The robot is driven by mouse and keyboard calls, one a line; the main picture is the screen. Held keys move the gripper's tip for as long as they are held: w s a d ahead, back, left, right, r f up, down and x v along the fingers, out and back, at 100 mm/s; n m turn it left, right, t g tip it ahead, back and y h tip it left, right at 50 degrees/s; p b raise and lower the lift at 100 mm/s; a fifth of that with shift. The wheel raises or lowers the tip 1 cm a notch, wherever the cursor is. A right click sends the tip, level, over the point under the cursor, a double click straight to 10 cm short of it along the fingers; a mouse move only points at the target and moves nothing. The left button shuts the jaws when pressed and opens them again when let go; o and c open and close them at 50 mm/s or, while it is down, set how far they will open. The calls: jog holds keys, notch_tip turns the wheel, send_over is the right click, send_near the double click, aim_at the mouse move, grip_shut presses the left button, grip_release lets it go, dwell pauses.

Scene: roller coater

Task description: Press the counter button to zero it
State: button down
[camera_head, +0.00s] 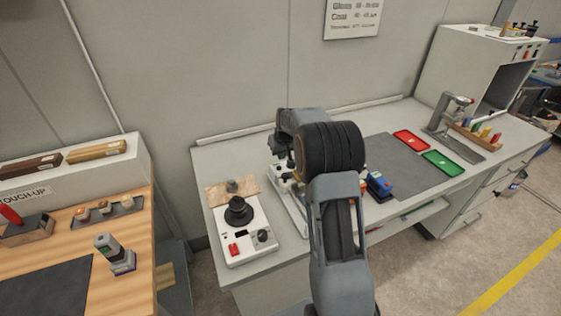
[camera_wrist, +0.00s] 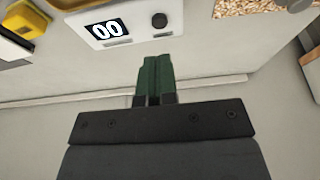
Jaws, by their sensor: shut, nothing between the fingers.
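The counter (camera_wrist: 92,40) is a pale box at the top of the wrist view. Its display (camera_wrist: 105,30) reads 00, and a dark round button (camera_wrist: 159,19) sits to the right of the display. My gripper (camera_wrist: 154,58) has green fingers that are shut together with nothing between them. The fingertips show just below the button in the wrist view, apart from it in the picture; the exact gap in depth is unclear. In the head view my arm hides much of the pale equipment (camera_head: 283,174) behind it, and I cannot make out the display or button there.
A white machine (camera_head: 225,246) with a black round top and red switch stands left of my arm. A grey mat (camera_head: 398,175), red tray (camera_head: 411,141) and green tray (camera_head: 443,163) lie to the right. A wooden bench (camera_head: 136,287) is at far left.

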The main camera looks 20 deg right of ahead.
jog(key=b+v, duration=0.1)
jog(key=v, duration=0.7)
jog(key=shift+w, duration=0.1)
dwell(0.6)
jog(key=shift+m+g, duration=0.6)
jog(key=shift+m, duration=0.1)
jog(key=s+f, duration=0.1)
jog(key=s+a+f, duration=0.1)
jog(key=s, duration=0.1)
jog(key=s+f, duration=0.1)
jog(key=s, duration=0.1)
jog(key=shift+a+f, duration=0.15)
jog(key=shift+f, duration=0.1)
jog(key=s+a+r, duration=0.1)
jog(key=s+a, duration=0.2)
jog(key=s, duration=0.5)
jog(key=s+a+r+n+t, duration=0.1)
jog(key=s+a, duration=0.3)
jog(key=s, duration=0.4)
jog(key=s+a+r+t, duration=0.1)
jog(key=s+a, duration=0.3)
jog(key=s, duration=0.4)
jog(key=shift+a+r, duration=0.25)
jog(key=shift+r, duration=0.5)
jog(key=shift+d, duration=0.1)
